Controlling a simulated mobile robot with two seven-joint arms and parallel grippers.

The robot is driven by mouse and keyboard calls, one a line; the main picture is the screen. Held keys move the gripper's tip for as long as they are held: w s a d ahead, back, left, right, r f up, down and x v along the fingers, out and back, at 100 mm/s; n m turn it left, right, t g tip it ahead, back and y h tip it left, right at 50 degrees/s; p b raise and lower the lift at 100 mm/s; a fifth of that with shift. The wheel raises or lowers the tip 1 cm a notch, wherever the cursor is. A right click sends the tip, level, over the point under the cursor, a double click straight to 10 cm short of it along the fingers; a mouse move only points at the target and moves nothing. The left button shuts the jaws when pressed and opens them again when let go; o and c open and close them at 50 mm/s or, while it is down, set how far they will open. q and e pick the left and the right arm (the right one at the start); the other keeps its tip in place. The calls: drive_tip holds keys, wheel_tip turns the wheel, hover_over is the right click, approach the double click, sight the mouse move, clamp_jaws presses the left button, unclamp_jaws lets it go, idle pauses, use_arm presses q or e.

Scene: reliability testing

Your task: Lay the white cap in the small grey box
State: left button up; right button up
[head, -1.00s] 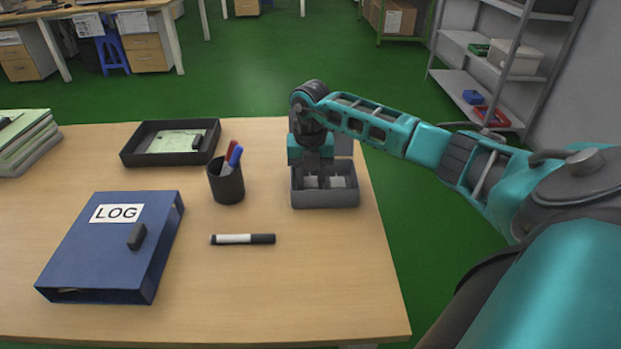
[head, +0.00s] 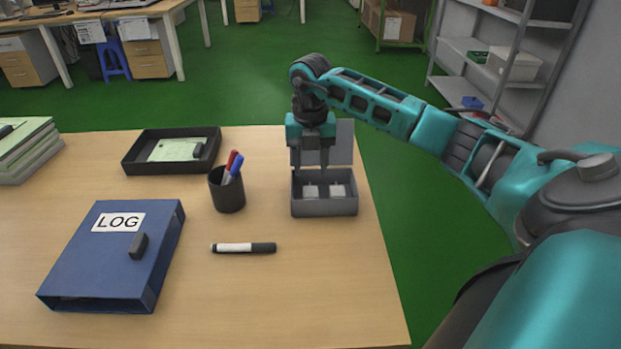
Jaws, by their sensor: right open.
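The small grey box (head: 325,208) stands near the right edge of the table with its lid (head: 341,145) raised at the back. Two small pale pieces lie inside it side by side, a left one (head: 310,191) and a right one (head: 337,190). I cannot tell for sure which of them is the white cap. My right gripper (head: 310,163) is open and empty, pointing down above the back left part of the box, clear of the pieces. It covers part of the lid. My left gripper is not in view.
A marker (head: 244,248) lies in front left of the box. A black pen cup (head: 228,194) with pens stands left of it. A blue LOG binder (head: 100,265), a black tray (head: 140,167) and a stack of folders (head: 28,155) are further left. The front right tabletop is clear.

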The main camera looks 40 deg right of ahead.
wheel_tip(320, 180, up, 5)
drive_tip(key=shift+r, duration=0.1)
drive_tip(key=shift+s, duration=0.1)
idle(0.6)
